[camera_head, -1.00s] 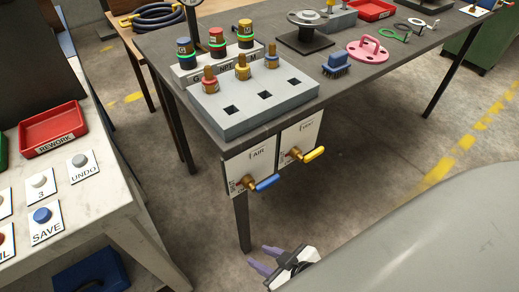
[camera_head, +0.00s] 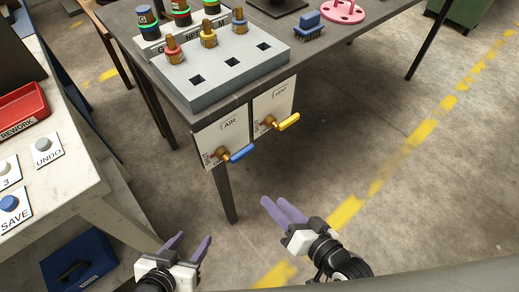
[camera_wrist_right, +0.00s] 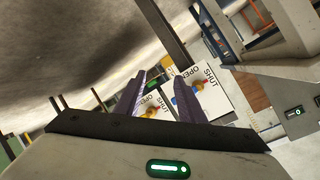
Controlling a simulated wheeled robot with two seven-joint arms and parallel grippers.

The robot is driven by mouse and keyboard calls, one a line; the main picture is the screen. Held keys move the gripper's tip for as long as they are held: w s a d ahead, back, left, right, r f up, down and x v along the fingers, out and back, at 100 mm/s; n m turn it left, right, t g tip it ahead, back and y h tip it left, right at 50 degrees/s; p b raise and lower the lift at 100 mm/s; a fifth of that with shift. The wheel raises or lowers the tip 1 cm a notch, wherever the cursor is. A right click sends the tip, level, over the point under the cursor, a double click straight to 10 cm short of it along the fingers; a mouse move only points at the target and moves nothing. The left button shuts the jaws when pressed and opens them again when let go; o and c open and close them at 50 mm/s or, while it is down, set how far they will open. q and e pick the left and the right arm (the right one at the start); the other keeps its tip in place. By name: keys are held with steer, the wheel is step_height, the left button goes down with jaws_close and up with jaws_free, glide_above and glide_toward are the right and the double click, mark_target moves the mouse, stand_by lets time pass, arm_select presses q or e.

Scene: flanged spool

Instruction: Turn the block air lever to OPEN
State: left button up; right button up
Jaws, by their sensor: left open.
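The blue air lever (camera_head: 241,153) sticks out to the right from a brass valve on the AIR panel (camera_head: 222,133), which hangs under the table's front edge. The yellow lever (camera_head: 288,122) is on the VENT panel beside it. My left gripper (camera_head: 188,241) is open and empty, low and in front of the table. My right gripper (camera_head: 275,203) is open and empty, below and right of the blue lever and apart from it. In the right wrist view, the panels with OPEN and SHUT labels (camera_wrist_right: 205,95) show beyond the fingers, which partly hide the levers.
A grey block (camera_head: 220,68) with sockets and brass fittings stands on the table above the panels. A table leg (camera_head: 225,192) is just below the AIR panel. A pale bench (camera_head: 80,180) with buttons is at left, with a blue box (camera_head: 80,265) beneath. Floor at right is clear.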

mark_target(248, 153)
steer(key=w+a+r+m+t+y, duration=0.1)
steer(key=w+a+m, duration=0.1)
steer(key=w, duration=0.2)
steer(key=w+a+r+m+t+y, duration=0.1)
steer(key=w+a+r+m, duration=0.1)
steer(key=w, duration=0.3)
steer(key=w+a+r+m+t+y+b, duration=0.1)
steer(key=w+a+r+m, duration=0.1)
steer(key=w+a+m, duration=0.1)
steer(key=shift+w+a+m+y, duration=0.15)
steer(key=shift+w+m+y, duration=0.15)
steer(key=shift+w+m, duration=0.5)
jaws_close()
